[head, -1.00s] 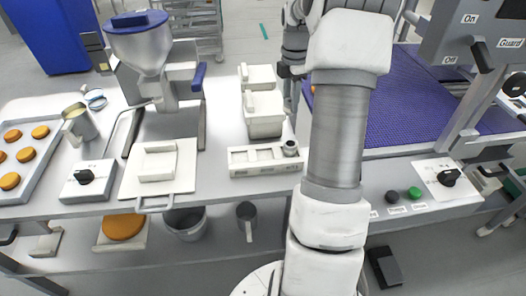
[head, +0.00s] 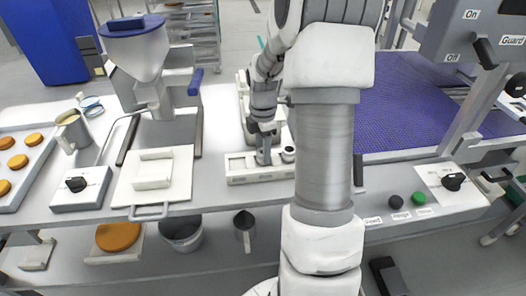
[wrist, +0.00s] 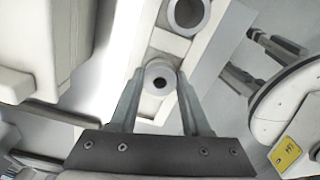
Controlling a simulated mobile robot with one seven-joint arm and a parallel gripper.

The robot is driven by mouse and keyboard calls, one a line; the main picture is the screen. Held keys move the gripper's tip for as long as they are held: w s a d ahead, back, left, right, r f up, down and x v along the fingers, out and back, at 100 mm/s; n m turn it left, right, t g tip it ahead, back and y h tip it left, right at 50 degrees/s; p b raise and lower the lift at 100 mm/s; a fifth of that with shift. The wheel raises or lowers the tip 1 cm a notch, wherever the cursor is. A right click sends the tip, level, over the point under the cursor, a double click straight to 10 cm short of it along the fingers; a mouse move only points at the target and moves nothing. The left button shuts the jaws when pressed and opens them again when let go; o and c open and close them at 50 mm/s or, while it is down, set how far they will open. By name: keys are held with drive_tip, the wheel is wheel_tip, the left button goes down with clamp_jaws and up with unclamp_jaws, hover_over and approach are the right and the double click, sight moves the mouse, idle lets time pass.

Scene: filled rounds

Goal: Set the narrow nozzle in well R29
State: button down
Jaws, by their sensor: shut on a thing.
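My gripper (head: 264,158) points down over the white rack (head: 250,179) on the bench. In the wrist view my gripper (wrist: 160,90) is shut on the narrow nozzle (wrist: 160,72), a pale grey round piece with a small dark hole. The nozzle is over the rack (wrist: 208,50), in line with its row of wells; I cannot tell whether it is seated or above a well. A wider-mouthed grey nozzle (wrist: 187,12) stands at the rack's right end, also visible in the head view (head: 288,154). Well labels are too small to read.
White lidded boxes stand behind the rack, partly hidden by my arm. A filling machine with a hopper (head: 134,50) and a white plate (head: 170,190) are to the left. A purple conveyor belt (head: 415,105) lies to the right.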

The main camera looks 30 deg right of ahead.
drive_tip(key=shift+c, duration=1.8)
unclamp_jaws()
drive_tip(key=shift+f, duration=0.1)
wheel_tip(320, 180, up, 12)
drive_tip(key=p, duration=0.2)
drive_tip(key=shift+r, duration=0.2)
drive_tip(key=shift+p, duration=0.3)
